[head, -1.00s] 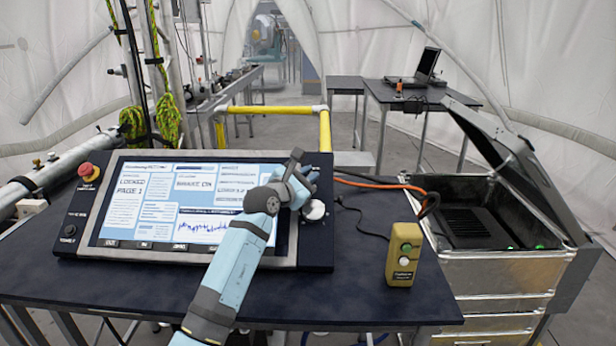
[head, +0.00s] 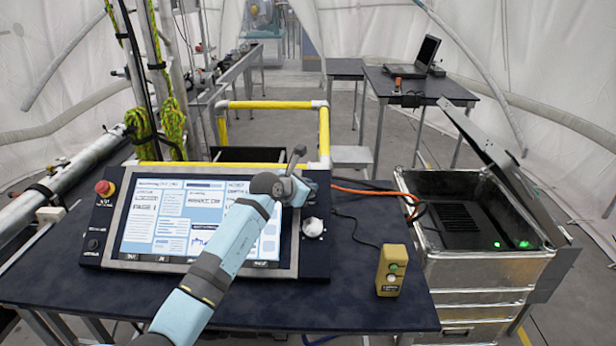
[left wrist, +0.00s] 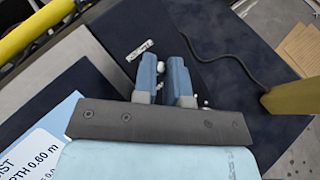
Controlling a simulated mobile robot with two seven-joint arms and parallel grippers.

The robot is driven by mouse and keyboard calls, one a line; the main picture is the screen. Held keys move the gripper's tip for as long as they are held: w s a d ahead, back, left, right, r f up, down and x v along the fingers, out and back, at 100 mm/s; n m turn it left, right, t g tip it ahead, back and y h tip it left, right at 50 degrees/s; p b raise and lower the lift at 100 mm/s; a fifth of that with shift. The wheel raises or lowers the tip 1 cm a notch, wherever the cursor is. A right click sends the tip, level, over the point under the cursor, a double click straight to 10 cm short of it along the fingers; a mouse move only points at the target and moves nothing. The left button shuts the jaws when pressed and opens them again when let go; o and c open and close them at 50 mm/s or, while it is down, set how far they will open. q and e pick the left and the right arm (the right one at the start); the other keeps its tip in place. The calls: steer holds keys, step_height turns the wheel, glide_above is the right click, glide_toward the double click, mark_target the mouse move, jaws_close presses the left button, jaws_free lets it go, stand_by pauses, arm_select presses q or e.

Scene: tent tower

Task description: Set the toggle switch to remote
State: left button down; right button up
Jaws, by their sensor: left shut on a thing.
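The control console (head: 106,222) lies tilted on the dark table, with a lit screen (head: 170,215). My left gripper (head: 308,187) is over the console's right side strip, above a silver knob (head: 313,227). In the left wrist view the two blue fingers (left wrist: 163,58) stand close together over the dark panel. A small silver piece, seemingly the toggle switch (left wrist: 160,68), shows between them, and the gripper is shut on it. A white label (left wrist: 139,50) is beside the fingers. The switch's setting cannot be read. My right gripper is not in view.
A yellow button box (head: 391,270) stands right of the console, its cable running back. A red emergency button (head: 104,188) is at the console's upper left. An open metal case (head: 480,270) is at the right. A yellow rail (head: 324,135) stands behind.

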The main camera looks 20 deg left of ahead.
arm_select(q)
steer(key=shift+w+r+g, duration=0.1)
steer(key=shift+r+g, duration=0.1)
steer(key=shift+g, duration=0.1)
steer(key=shift+w+a+n+g+p, duration=0.15)
steer(key=shift+n+g+p, duration=0.2)
steer(key=shift+p, duration=0.3)
steer(key=shift+f, duration=0.15)
steer(key=c, duration=1.2)
jaws_free()
steer(key=shift+o, duration=0.2)
steer(key=b+v, duration=0.3)
steer(key=v, duration=1)
steer(key=shift+s+r, duration=0.2)
steer(key=shift+r, duration=0.15)
